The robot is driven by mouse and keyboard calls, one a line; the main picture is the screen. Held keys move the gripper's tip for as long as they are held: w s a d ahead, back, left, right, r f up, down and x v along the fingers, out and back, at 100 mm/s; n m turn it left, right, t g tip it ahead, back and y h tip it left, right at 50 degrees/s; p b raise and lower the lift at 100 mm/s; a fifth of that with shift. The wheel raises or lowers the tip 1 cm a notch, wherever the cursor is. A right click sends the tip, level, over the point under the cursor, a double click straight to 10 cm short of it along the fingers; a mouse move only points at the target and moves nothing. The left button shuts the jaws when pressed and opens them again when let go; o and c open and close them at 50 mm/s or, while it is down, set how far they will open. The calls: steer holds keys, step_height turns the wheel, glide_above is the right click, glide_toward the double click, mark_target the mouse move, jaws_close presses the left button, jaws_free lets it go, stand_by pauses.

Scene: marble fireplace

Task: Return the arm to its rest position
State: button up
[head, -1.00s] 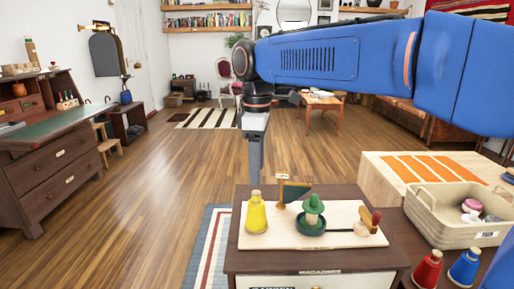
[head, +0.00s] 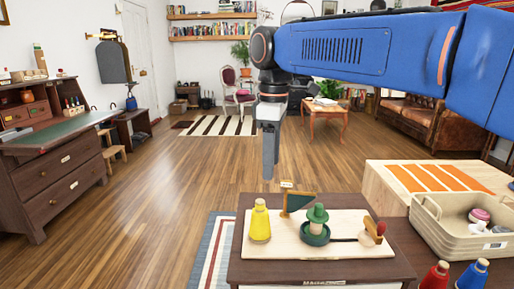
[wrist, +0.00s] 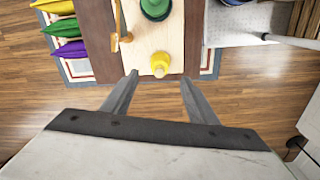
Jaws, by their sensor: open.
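My blue arm reaches across the upper right of the head view. My gripper (head: 269,160) hangs straight down from it, in front of the small dark cabinet's far edge. In the wrist view my gripper (wrist: 158,82) shows two fingers spread apart with nothing between them. A yellow figure (head: 260,222) stands on the pale board (head: 290,245) on the cabinet; it also shows in the wrist view (wrist: 160,65), just beyond the fingertips. A green figure (head: 316,225) stands on the board to its right.
A green flag (head: 299,201) and a red-topped wooden piece (head: 373,232) are on the board. A woven basket (head: 470,245) stands at right, near red (head: 436,276) and blue (head: 472,275) figures. A drawer desk (head: 60,185) stands at left. The middle floor is clear.

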steer(key=s+d+f+m+t, duration=0.2)
steer(key=s+d+f+m, duration=0.5)
steer(key=s+d+f, duration=0.3)
steer(key=s+d+f+m+t, duration=0.2)
steer(key=s+d+f+m, duration=0.6)
steer(key=d, duration=0.6)
step_height(320, 180, down, 4)
steer(key=shift+s+d+r+t, duration=0.1)
steer(key=shift+s+d+t, duration=0.2)
steer(key=shift+s, duration=0.7)
